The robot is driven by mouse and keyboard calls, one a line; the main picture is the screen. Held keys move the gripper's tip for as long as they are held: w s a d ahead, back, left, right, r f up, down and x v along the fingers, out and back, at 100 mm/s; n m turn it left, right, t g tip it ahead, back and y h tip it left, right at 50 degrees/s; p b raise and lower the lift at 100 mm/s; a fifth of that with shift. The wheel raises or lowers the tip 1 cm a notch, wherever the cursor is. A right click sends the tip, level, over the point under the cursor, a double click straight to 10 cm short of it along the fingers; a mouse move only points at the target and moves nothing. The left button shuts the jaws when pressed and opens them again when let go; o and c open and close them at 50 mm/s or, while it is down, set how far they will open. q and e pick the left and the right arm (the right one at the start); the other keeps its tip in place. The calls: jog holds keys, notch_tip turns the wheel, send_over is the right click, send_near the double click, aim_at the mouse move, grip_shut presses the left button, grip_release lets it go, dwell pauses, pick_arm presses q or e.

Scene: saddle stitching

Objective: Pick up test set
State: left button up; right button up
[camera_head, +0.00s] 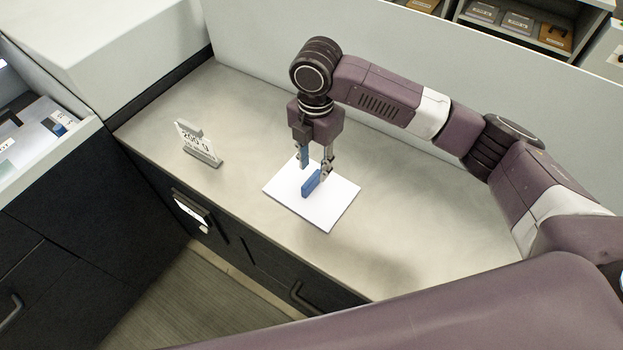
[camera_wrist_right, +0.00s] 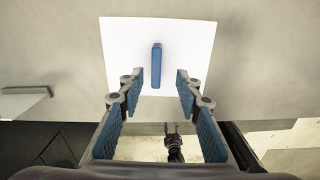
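A flat white sheet or thin stack of paper (camera_head: 330,205) lies on the counter, and it fills the upper middle of the right wrist view (camera_wrist_right: 120,50). A small blue block (camera_head: 311,183) sits on it; the wrist view also shows this block (camera_wrist_right: 156,65). I cannot tell which of these is called the test set. My right gripper (camera_head: 315,164) is open, pointing down above the paper. In the wrist view its blue-padded fingers (camera_wrist_right: 158,88) are spread, with the block ahead of the gap and nothing between them. My left gripper is not clearly seen.
A small upright sign (camera_head: 197,140) stands on the counter to the left. The counter (camera_head: 430,215) is clear around the paper. A grey partition (camera_head: 290,30) runs behind it. Drawers with handles (camera_head: 305,298) are below the front edge. A shelf with small boxes (camera_head: 518,22) is beyond.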

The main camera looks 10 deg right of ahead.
aim_at(312, 179)
jog(key=shift+w+d, duration=0.2)
jog(key=shift+f, duration=0.4)
jog(key=shift+s+a+f+p, duration=0.15)
jog(key=shift+f+p, duration=0.55)
jog(key=shift+f, duration=0.15)
jog(key=f, duration=0.1)
jog(key=f+p, duration=0.1)
jog(key=f, duration=0.1)
jog(key=f+p, duration=0.1)
jog(key=shift+a+f, duration=0.2)
jog(key=shift+a, duration=0.15)
jog(key=shift+f, duration=0.25)
grip_shut()
